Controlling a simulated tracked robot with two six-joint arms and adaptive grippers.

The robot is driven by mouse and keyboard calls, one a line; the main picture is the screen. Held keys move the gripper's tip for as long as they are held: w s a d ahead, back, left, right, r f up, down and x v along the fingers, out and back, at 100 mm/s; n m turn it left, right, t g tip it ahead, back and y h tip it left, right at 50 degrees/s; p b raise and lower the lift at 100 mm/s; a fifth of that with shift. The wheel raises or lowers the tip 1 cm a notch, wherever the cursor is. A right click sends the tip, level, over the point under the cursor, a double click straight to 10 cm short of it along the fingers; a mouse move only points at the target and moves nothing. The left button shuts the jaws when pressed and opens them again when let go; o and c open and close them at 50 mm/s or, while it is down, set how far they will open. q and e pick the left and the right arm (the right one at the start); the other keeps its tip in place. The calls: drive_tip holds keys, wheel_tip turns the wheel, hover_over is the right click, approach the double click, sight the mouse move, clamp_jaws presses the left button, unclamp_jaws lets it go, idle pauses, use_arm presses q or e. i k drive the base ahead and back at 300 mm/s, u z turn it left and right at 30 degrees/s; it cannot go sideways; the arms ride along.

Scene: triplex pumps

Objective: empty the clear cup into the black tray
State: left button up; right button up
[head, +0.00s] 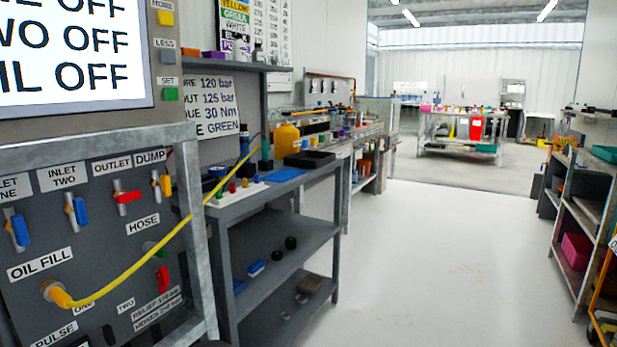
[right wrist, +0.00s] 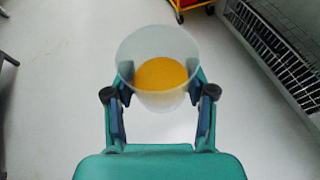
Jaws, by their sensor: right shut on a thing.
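The clear cup (right wrist: 158,108) shows in the right wrist view with an orange-yellow content (right wrist: 160,75) inside it. My right gripper (right wrist: 160,90) is shut on the cup, one finger on each side, above the pale floor. A black tray (head: 309,159) lies on top of the grey bench in the head view, near the middle of the picture. The cup and my right gripper do not show in the head view. My left gripper shows in neither view.
A blue mat (head: 284,175) and a white block with coloured pegs (head: 236,192) lie on the bench near the tray. A yellow hose (head: 150,255) runs from the panel towards the bench. The pale floor (head: 440,260) to the right is clear. Shelves (head: 588,200) stand at the far right.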

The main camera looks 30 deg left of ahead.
sight(306, 159)
drive_tip(key=u, duration=0.15)
drive_tip(key=k, duration=0.5)
drive_tip(key=u, duration=0.85)
drive_tip(key=i, duration=0.3)
drive_tip(key=z, duration=0.2)
